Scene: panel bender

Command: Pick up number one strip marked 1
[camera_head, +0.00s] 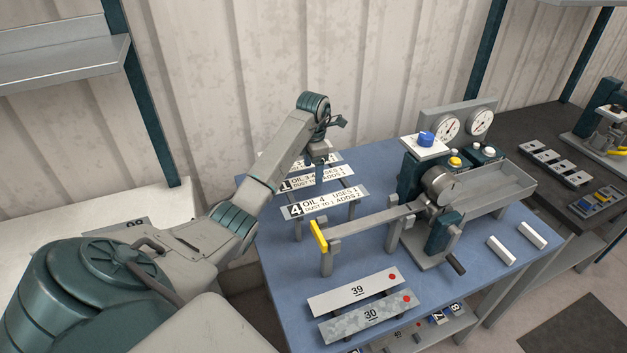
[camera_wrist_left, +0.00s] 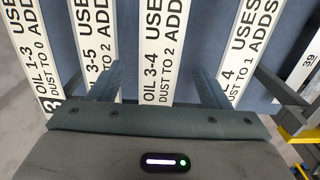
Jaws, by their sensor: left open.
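The strip marked 1 (camera_head: 298,184) is a white plate with black text on a rack, just behind the strip marked 4 (camera_head: 326,204). My left gripper (camera_head: 321,163) reaches down over it and hides part of it. In the left wrist view the left gripper (camera_wrist_left: 157,78) is open, its fingers on either side of a strip reading OIL 3-4 (camera_wrist_left: 160,45), which matches the strip marked 1. The gripper body hides that strip's number end there. I cannot tell whether the fingers touch it. My right gripper is not in view.
Neighbouring strips (camera_wrist_left: 95,35) lie close on both sides. A bender with a crank (camera_head: 436,185) and a yellow-tipped bar (camera_head: 318,235) stands right of the rack. Plates marked 39 (camera_head: 340,296) and 30 (camera_head: 350,319) lie at the front of the blue table (camera_head: 290,260).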

